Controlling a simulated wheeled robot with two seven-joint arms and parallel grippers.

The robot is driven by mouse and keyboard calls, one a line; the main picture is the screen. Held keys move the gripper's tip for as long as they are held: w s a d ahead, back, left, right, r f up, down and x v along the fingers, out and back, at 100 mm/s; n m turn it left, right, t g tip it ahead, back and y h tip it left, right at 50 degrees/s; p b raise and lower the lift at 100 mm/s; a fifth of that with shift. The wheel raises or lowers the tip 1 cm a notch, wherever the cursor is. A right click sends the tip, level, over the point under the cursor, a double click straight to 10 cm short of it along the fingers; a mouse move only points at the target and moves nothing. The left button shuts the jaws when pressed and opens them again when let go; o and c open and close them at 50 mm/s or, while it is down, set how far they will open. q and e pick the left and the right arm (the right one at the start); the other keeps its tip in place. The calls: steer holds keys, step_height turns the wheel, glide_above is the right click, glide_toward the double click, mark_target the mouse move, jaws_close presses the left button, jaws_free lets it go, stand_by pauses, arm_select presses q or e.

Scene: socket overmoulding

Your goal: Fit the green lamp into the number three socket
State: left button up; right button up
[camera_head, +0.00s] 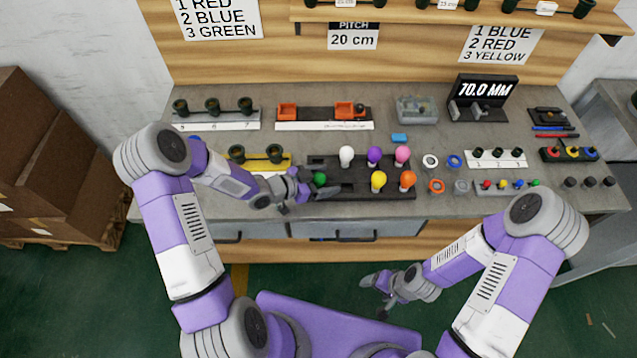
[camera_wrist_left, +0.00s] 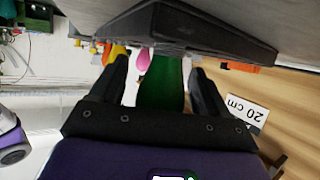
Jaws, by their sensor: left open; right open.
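The green lamp (camera_head: 320,179) stands at the left end of the black lamp tray (camera_head: 350,191). My left gripper (camera_head: 312,193) is at the lamp, partly covering it. In the left wrist view the green lamp (camera_wrist_left: 163,85) lies between the two open fingers of the left gripper (camera_wrist_left: 160,85), with a gap beside it. A white strip marked with small numbers holds dark sockets (camera_head: 497,153) at the right. Other dark sockets stand on a yellow bar (camera_head: 258,161) left of the lamp, partly behind my left arm. My right gripper (camera_head: 380,287) is open and empty in front of the bench.
White, purple, pink, yellow and orange lamps (camera_head: 378,180) stand on the tray close to the green one. Rings (camera_head: 430,161), a blue block (camera_head: 399,138) and a grey box (camera_head: 417,110) lie to the right and behind. Sockets on a grey bar (camera_head: 214,115) stand back left.

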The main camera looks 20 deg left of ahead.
arm_select(q)
steer(key=c, duration=1)
